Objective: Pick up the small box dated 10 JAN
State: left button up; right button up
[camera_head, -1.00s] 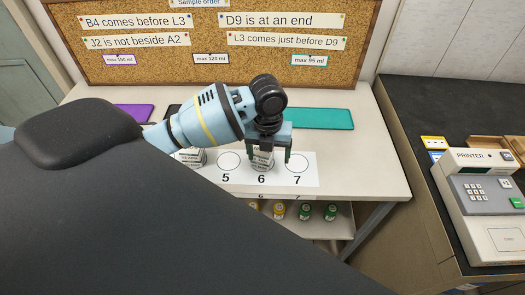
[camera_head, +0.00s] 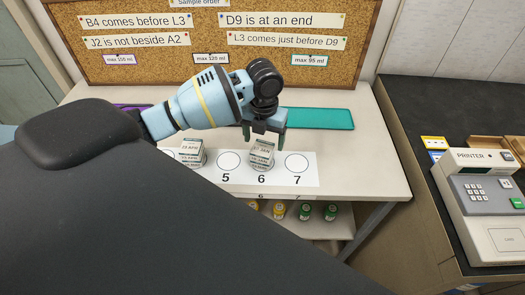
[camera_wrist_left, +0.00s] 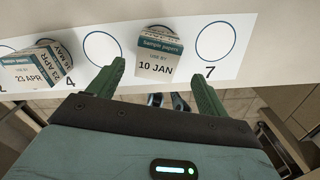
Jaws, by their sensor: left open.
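The small box dated 10 JAN (camera_wrist_left: 156,66) shows between the fingertips of my left gripper (camera_wrist_left: 159,70) in the left wrist view, closer to the left finger. My left gripper (camera_head: 265,136) is open and empty, just behind and above the box. A box dated 23 APR (camera_wrist_left: 31,71) stands near spot 4, with another dated 16 MAY beside or under it. My right gripper is not in view.
Circles 5 (camera_head: 228,161) and 7 (camera_head: 296,162) are empty. A teal mat (camera_head: 320,118) lies behind the strip. Small yellow and green bottles (camera_head: 305,211) stand on a lower shelf. A printer (camera_head: 490,195) stands on the dark counter at right.

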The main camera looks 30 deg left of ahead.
aim_at(262, 148)
pick_arm(q)
jog(key=shift+a+f, duration=0.2)
jog(key=shift+f, duration=2.15)
jog(key=c, duration=1.1)
